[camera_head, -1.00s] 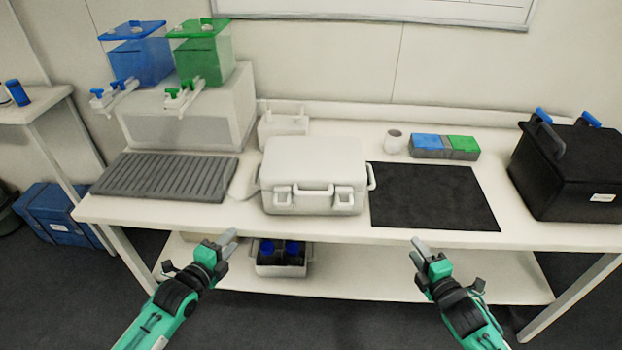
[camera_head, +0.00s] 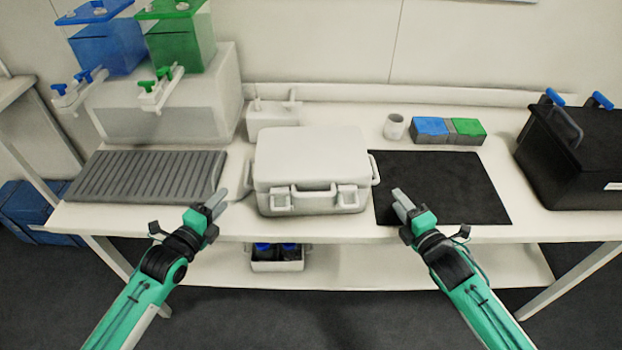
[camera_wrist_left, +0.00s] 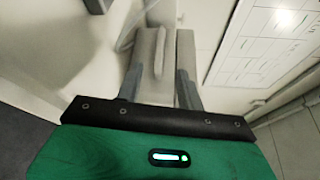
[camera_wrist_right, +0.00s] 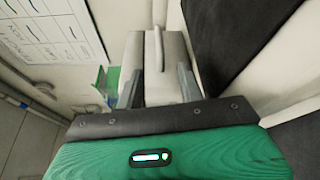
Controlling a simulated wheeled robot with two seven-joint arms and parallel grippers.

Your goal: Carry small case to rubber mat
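The small case (camera_head: 310,160) is pale and closed, with a front handle, two latches and a loop handle at each side. It stands on the table left of the black rubber mat (camera_head: 440,185), close to the mat's left edge. The mat is flat and bare. My left gripper (camera_head: 217,199) is in front and left of the case, apart from it. It looks narrowly open and empty. My right gripper (camera_head: 399,201) hovers over the mat's front left part, right of the case. It also looks narrowly open and empty. The finger gaps are hard to read in the wrist views.
A grey ribbed tray (camera_head: 150,178) lies left of the case. Blue and green tanks (camera_head: 180,45) stand on a white block behind it. A white cup (camera_head: 394,127) and a blue-green block (camera_head: 447,130) stand behind the mat. A black box (camera_head: 580,155) stands at the right.

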